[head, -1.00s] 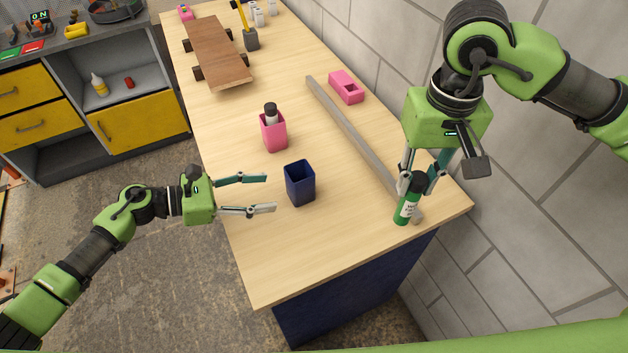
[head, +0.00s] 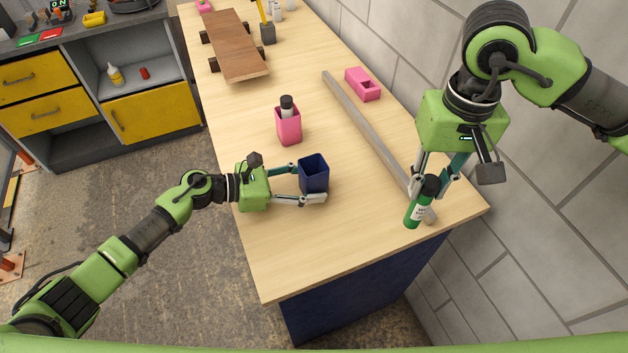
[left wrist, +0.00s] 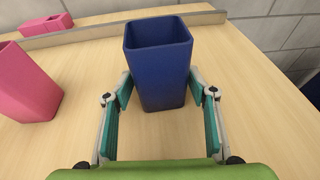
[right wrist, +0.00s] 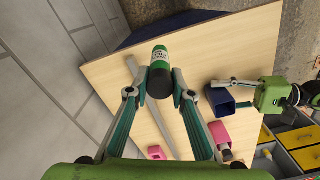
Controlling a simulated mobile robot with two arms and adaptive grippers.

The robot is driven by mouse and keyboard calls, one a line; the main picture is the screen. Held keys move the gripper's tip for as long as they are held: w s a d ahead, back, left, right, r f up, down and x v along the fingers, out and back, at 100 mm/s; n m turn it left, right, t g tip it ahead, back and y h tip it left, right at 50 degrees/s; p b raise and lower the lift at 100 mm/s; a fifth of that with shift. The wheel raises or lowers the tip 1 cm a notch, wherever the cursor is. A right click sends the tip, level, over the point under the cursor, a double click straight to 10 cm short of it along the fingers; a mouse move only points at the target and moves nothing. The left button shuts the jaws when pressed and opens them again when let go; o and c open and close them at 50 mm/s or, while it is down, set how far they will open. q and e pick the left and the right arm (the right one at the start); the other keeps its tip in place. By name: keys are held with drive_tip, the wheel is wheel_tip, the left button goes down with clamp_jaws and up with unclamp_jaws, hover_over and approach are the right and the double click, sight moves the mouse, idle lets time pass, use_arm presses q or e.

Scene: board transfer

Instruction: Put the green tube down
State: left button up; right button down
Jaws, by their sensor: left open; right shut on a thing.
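The green tube (head: 415,211) has a black cap and a white label. My right gripper (head: 432,187) is shut on it near the table's front right corner; it also shows between the fingers in the right wrist view (right wrist: 160,62). It is slightly tilted, and I cannot tell whether its lower end touches the table. My left gripper (head: 309,184) is open, with its fingers on either side of the empty dark blue cup (head: 314,178). In the left wrist view the blue cup (left wrist: 162,75) stands upright between the fingertips.
A pink cup (head: 288,128) holding a dark-capped tube stands behind the blue cup. A grey bar (head: 365,130) lies along the table (head: 290,255), with a pink block (head: 363,84) beyond it. A wooden board on wheels (head: 236,48) is farther back. The front of the table is clear.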

use_arm(q)
drive_tip(key=shift+c, duration=0.3)
drive_tip(key=c, duration=0.7)
drive_tip(key=shift+o, duration=0.3)
use_arm(e)
wheel_tip(320, 180, up, 9)
drive_tip(key=m, duration=0.2)
hover_over(313, 179)
drive_tip(key=w, duration=0.3)
wheel_tip(313, 179, down, 18)
drive_tip(key=shift+w+r, duration=0.2)
drive_tip(key=shift+w, duration=0.05)
